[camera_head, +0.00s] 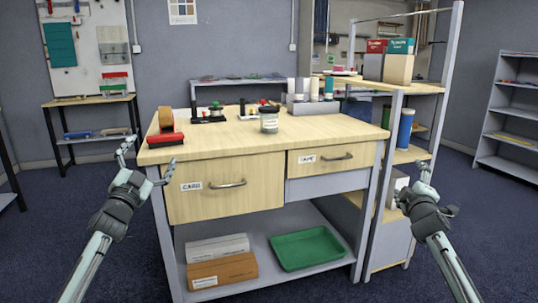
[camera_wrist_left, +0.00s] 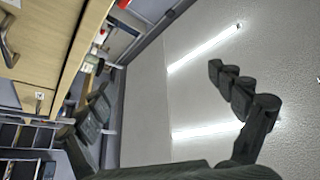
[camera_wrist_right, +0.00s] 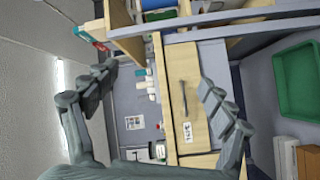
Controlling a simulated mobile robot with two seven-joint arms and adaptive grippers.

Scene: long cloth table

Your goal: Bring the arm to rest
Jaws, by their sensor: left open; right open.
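My left gripper (camera_head: 143,165) is open and empty, in front of the left end of the wooden workbench (camera_head: 330,130). In the left wrist view its fingers (camera_wrist_left: 165,95) are spread apart with nothing between them. My right gripper (camera_head: 422,180) is open and empty, in front of the side shelf at the right. In the right wrist view its fingers (camera_wrist_right: 155,90) are wide apart, with the bench and a drawer front visible beyond them. Both arms reach in from the bottom of the head view.
The bench has a CARD drawer (camera_head: 225,187) and a TAPE drawer (camera_head: 332,159), both with handles. Below are boxes (camera_head: 222,270) and a green tray (camera_head: 300,249). Carpet is clear around the bench.

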